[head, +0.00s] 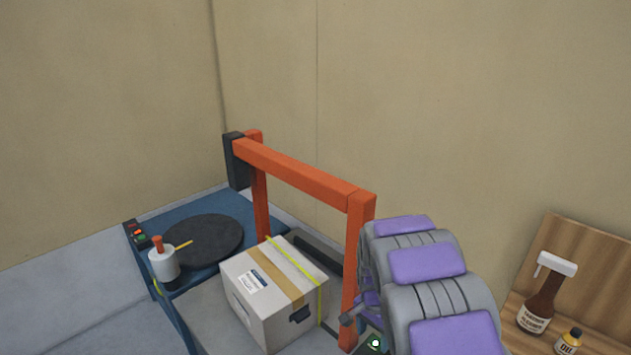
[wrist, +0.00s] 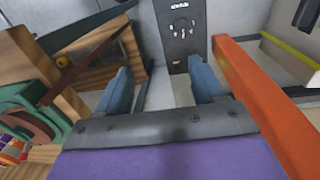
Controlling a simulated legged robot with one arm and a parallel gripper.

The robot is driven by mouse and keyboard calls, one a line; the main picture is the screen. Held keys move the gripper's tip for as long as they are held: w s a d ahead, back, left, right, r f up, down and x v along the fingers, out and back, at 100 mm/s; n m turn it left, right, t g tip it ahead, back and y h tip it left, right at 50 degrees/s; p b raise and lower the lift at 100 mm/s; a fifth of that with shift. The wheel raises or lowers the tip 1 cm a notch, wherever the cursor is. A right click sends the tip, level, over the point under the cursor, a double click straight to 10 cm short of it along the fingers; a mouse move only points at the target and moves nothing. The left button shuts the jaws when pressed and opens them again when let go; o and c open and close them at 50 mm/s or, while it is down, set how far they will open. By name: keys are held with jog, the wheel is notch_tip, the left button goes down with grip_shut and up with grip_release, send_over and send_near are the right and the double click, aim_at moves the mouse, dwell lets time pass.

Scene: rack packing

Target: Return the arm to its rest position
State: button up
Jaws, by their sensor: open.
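My gripper (wrist: 160,84) shows in the wrist view with its two blue fingers spread apart and nothing between them. My arm, grey with purple pads, shows at the lower right of the head view, just right of the orange frame (head: 295,172). The gripper itself does not show in the head view. In the wrist view the orange frame (wrist: 262,105) runs close along the gripper's right side.
A strapped cardboard box (head: 275,290) sits under the orange frame. Left of it are a dark round turntable (head: 205,240) and a white cylinder with an orange knob (head: 163,265).

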jog(key=s+r+n, duration=0.4)
jog(key=s+r, duration=0.9)
jog(key=s, duration=0.2)
jog(key=s+r+n, duration=0.2)
jog(key=s, duration=0.8)
jog(key=s+r+n+g, duration=0.1)
jog(key=s+r+n, duration=0.1)
jog(key=s, duration=0.8)
jog(key=shift+s+a+r+n+y, duration=0.25)
jog(key=shift+a+n, duration=0.2)
jog(key=shift+n, duration=0.25)
